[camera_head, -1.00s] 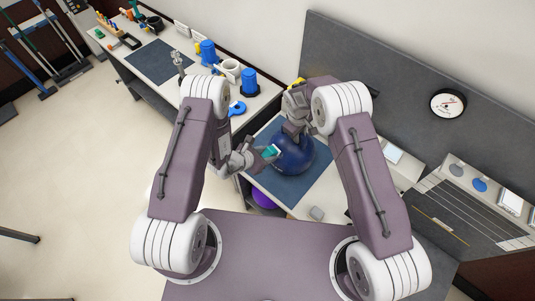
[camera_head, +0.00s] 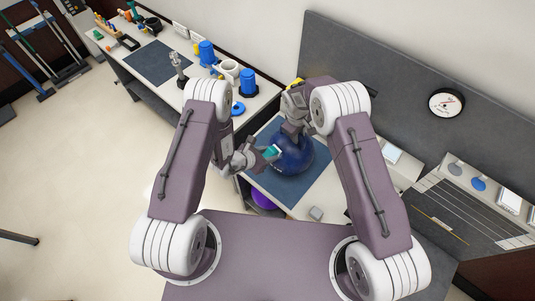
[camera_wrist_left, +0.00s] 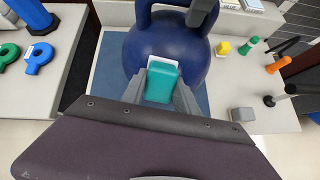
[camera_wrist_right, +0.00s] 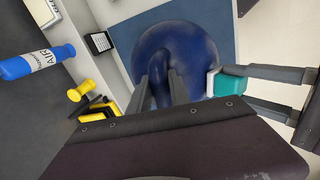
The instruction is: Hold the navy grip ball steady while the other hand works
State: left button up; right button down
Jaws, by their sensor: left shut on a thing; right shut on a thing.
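The navy grip ball (camera_head: 295,158) rests on or just above the blue mat, with its loop handle up. My right gripper (camera_head: 294,129) is shut on the handle (camera_wrist_right: 160,92) from above. In the right wrist view, the ball (camera_wrist_right: 188,45) lies behind those fingers. My left gripper (camera_head: 268,152) is shut on a teal block with a white end (camera_head: 273,151) beside the ball's left side. In the left wrist view, the teal block (camera_wrist_left: 162,84) is between the fingers and its white end is against or very near the ball (camera_wrist_left: 193,52). Exact contact cannot be told.
The blue mat (camera_head: 318,185) lies on the bench. A small grey block (camera_head: 316,213) sits near its front edge. Blue bottles (camera_head: 249,83) and a blue ring (camera_head: 238,108) stand back left. A grey upright panel (camera_head: 380,75) bounds the back.

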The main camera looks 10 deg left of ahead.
pick_arm(q)
jog(key=shift+f, duration=0.1)
pick_arm(e)
jog(key=shift+a, duration=0.1)
dwell(0.5)
pick_arm(q)
jog(key=shift+s+d, duration=0.2)
jog(key=shift+d, duration=0.2)
jog(key=shift+s+d, duration=0.7)
jog(key=shift+d, duration=0.15)
jog(key=shift+w+a, duration=0.5)
jog(key=shift+a, duration=0.2)
jog(key=shift+w+a, duration=0.45)
jog(key=shift+a, duration=0.2)
jog(key=shift+d, duration=0.1)
jog(key=shift+s+d, duration=0.95)
jog(key=shift+d, duration=0.25)
jog(key=shift+w, duration=0.1)
